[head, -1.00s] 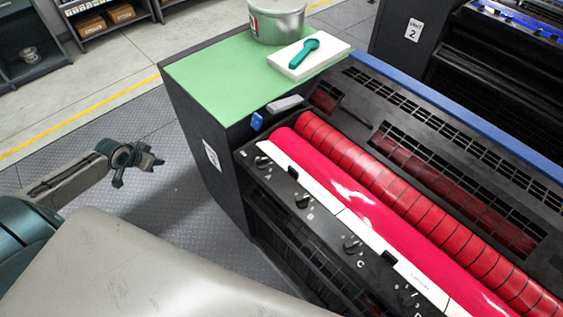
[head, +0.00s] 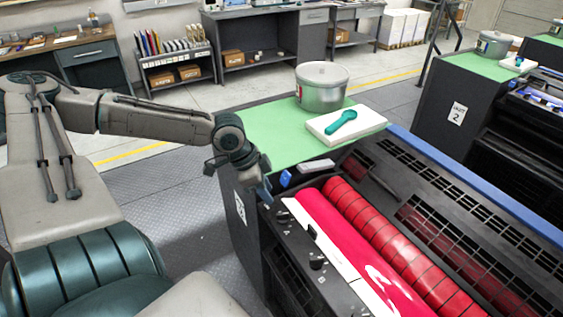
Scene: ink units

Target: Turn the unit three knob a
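The near unit (head: 258,250) is a dark press with a pinkish-red sheet over a roller (head: 335,235) and a red segmented roller (head: 385,235) beside it. Its white end label (head: 240,208) is too small to read. Black knobs run along its near panel, such as one in the row (head: 283,223) and another nearer me (head: 317,263). My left gripper (head: 264,192) is at the far end of this row, pointing down. It covers the place of the end knob, knob a; I cannot tell whether it touches it. Its finger gap is unclear. My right gripper is out of view.
A green top (head: 262,130) holds a metal tin (head: 322,90) and a white block (head: 345,125) with a teal scoop (head: 342,122). Unit 2 (head: 450,85) stands at the right. The floor between is clear.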

